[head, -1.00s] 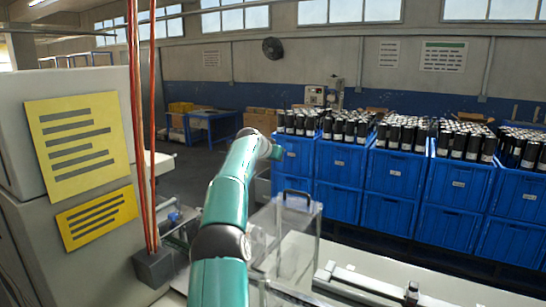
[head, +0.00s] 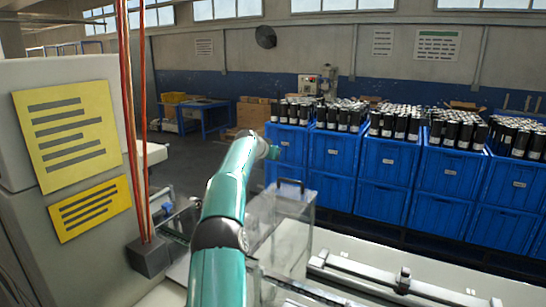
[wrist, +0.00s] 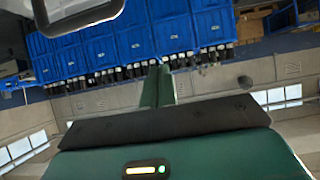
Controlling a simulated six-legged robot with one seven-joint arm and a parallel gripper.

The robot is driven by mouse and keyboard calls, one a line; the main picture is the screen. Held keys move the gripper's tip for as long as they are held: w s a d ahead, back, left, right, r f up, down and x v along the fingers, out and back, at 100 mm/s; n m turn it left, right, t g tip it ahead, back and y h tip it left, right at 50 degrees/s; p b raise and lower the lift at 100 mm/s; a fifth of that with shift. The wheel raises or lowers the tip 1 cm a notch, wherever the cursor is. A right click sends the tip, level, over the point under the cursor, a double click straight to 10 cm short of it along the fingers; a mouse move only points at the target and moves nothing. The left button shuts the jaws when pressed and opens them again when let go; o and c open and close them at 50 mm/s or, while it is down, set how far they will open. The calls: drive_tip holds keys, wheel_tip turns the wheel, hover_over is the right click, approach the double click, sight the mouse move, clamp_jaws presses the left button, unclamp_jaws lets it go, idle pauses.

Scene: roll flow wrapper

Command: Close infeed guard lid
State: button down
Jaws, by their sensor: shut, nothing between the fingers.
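The clear guard lid (head: 285,232) stands raised over the machine in the head view, with a black handle (head: 290,184) at its top. The handle also shows large at the top left of the wrist view (wrist: 78,22). My gripper (head: 272,152) is at the far end of my green arm, beyond and slightly left of the handle, and appears apart from it. In the wrist view the green fingers of my gripper (wrist: 164,72) are together and empty. The lower part of the lid is partly hidden behind my arm.
Blue crates (head: 385,170) full of dark bottles stand stacked behind the machine. A pale cabinet with yellow signs (head: 68,135) and orange cables (head: 132,110) stands at the left. A rail (head: 400,283) runs along the white bench at front right.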

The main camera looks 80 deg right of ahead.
sight(275, 184)
drive_tip(key=shift+t+y, duration=0.3)
drive_tip(key=shift+y, duration=0.3)
drive_tip(key=f, duration=0.3)
drive_tip(key=d+f, duration=0.1)
drive_tip(key=f, duration=0.2)
drive_tip(key=d+f, duration=0.1)
drive_tip(key=f, duration=0.3)
drive_tip(key=shift+s+f, duration=0.1)
drive_tip(key=shift+s, duration=0.3)
drive_tip(key=shift+a+f, duration=0.15)
drive_tip(key=shift+f, duration=0.65)
drive_tip(key=d+r+v, duration=0.1)
drive_tip(key=v, duration=1.3)
drive_tip(key=shift+a+r, duration=0.3)
